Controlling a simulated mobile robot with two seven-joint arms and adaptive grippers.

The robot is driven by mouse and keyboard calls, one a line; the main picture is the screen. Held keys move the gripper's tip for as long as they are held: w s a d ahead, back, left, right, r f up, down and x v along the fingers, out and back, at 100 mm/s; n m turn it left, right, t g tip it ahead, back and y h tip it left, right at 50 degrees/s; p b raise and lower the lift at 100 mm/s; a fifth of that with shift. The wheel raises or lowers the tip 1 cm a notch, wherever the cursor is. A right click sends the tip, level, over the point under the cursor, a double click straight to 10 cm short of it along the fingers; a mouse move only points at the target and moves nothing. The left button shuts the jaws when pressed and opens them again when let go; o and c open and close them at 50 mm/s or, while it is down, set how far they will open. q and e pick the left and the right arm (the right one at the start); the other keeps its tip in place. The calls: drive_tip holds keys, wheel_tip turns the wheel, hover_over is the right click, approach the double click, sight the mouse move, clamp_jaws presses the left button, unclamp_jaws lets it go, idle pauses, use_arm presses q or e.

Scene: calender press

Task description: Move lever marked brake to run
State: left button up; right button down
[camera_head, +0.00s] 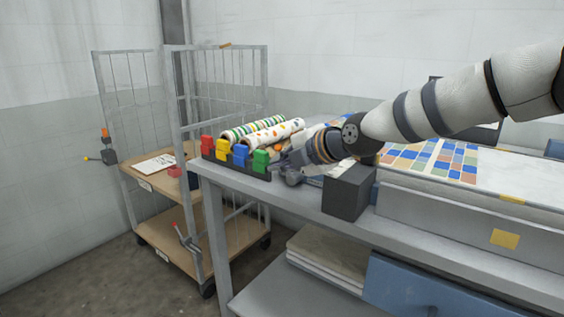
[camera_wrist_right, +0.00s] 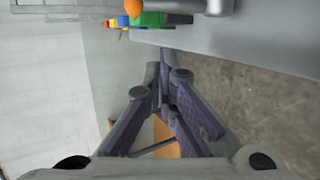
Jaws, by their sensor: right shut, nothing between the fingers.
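No lettering reading brake or run is legible in either view. In the head view a lever with a red handle (camera_head: 181,231) sits low on the front post of the wire cart. A small dark box with an orange knob and a yellow-tipped arm (camera_head: 104,150) is on the cart's left post. My right gripper (camera_head: 290,174) is at the table's front edge, just right of the green clip, partly hidden by my wrist. In the right wrist view its fingers (camera_wrist_right: 163,82) are together and empty, with no lever between them. My left gripper is not in view.
Red, yellow, blue and green clips (camera_head: 240,155) stand in a dark rack on the table, before patterned rolls (camera_head: 263,134). A dark block (camera_head: 348,191) stands right of my gripper. The wire cart (camera_head: 148,187) has wooden shelves; floor (camera_head: 150,285) in front is clear.

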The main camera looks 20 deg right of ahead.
drive_tip(key=shift+w+d+f, duration=0.3)
drive_tip(key=shift+w+d, duration=0.05)
drive_tip(key=shift+w, duration=0.3)
drive_tip(key=shift+w+d+f, duration=0.25)
drive_tip(key=shift+w+d, duration=0.05)
drive_tip(key=shift+w, duration=0.3)
drive_tip(key=shift+w+d+b, duration=0.15)
drive_tip(key=shift+w+b, duration=0.1)
drive_tip(key=shift+b, duration=0.05)
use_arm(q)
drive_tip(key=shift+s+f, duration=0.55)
use_arm(e)
drive_tip(key=shift+r, duration=0.2)
drive_tip(key=shift+w+f+b, duration=0.35)
drive_tip(key=shift+w+f, duration=0.05)
drive_tip(key=shift+w, duration=0.15)
drive_tip(key=shift+w+f+g+h, duration=0.1)
drive_tip(key=shift+w+g+h, duration=0.15)
drive_tip(key=shift+g+h, duration=0.2)
drive_tip(key=shift+w+a+b, duration=0.15)
drive_tip(key=shift+a+b, duration=0.15)
drive_tip(key=shift+a, duration=0.05)
drive_tip(key=shift+r, duration=0.2)
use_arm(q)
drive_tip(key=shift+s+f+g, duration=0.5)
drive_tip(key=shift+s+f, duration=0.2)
use_arm(e)
drive_tip(key=shift+r, duration=0.15)
